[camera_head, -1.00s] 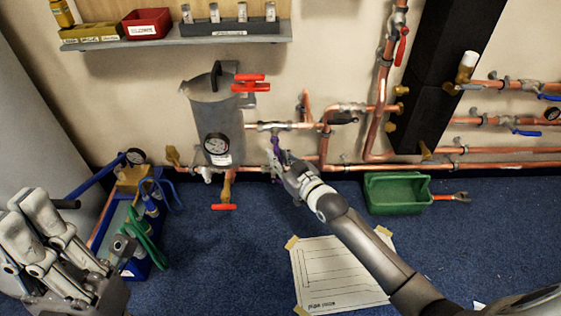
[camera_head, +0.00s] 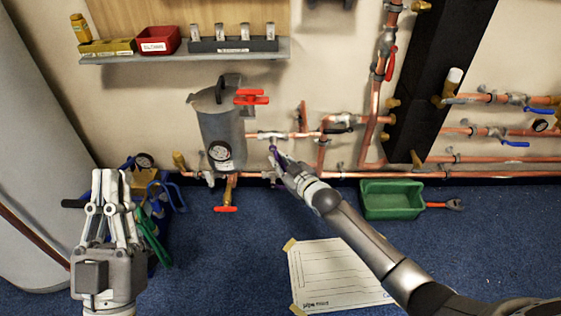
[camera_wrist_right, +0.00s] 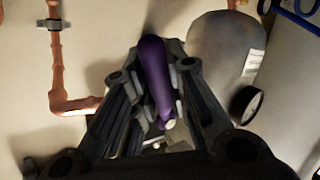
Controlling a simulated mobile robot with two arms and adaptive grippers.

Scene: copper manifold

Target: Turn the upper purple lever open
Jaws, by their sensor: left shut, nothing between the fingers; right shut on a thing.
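The upper purple lever (camera_head: 273,152) hangs from a valve on the upper copper pipe, just right of the grey cylinder. In the right wrist view the purple lever (camera_wrist_right: 155,72) runs lengthwise between the fingers. My right gripper (camera_head: 283,165) is shut on it; the fingers hide part of the lever in the head view. In the right wrist view my right gripper (camera_wrist_right: 160,95) has a finger on each side of the lever. My left gripper (camera_head: 111,178) is shut and empty at the lower left, fingers pointing up, well away from the pipes.
The grey cylinder (camera_head: 219,125) with a gauge and red handles stands close left of the lever. A green bin (camera_head: 392,200) sits on the blue floor at right. A shelf (camera_head: 185,56) is above. A paper sheet (camera_head: 335,272) lies on the floor.

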